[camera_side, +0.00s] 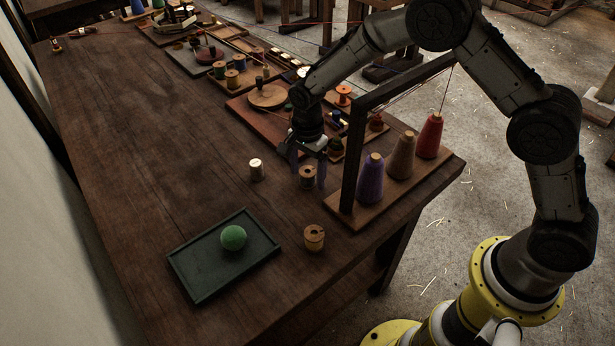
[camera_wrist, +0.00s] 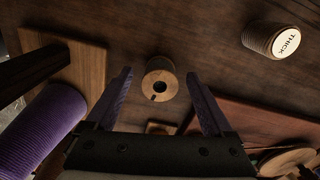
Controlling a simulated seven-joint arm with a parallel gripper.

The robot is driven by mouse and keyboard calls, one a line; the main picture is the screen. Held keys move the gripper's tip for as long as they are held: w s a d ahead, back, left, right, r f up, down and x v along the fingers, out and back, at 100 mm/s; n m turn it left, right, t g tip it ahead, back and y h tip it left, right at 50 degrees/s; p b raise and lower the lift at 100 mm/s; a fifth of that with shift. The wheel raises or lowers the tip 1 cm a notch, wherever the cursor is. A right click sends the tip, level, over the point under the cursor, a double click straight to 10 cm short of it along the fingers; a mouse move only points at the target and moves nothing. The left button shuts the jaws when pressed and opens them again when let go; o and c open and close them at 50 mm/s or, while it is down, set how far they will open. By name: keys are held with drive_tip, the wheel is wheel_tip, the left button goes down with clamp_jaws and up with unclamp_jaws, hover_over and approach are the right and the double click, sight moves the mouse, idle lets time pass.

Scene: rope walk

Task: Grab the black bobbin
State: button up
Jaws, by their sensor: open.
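A small bobbin with wooden ends (camera_side: 307,178) stands upright on the table under my gripper. Its winding is in shadow and I cannot make out its colour. In the wrist view its round wooden top (camera_wrist: 160,76), with a dark centre hole, shows between and just beyond the two fingers. My gripper (camera_side: 308,167) is open and empty, pointing down, its purple fingers on either side of the bobbin. Whether they touch it I cannot tell. No other bobbin nearby is clearly black.
A white-topped spool marked THICK (camera_wrist: 278,40) stands left of the bobbin in the side view (camera_side: 256,170). A dark frame post (camera_side: 350,165) and a purple cone (camera_side: 370,182) are close on the right. The table's left is clear.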

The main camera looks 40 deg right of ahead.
drive_tip(key=shift+f, duration=0.4)
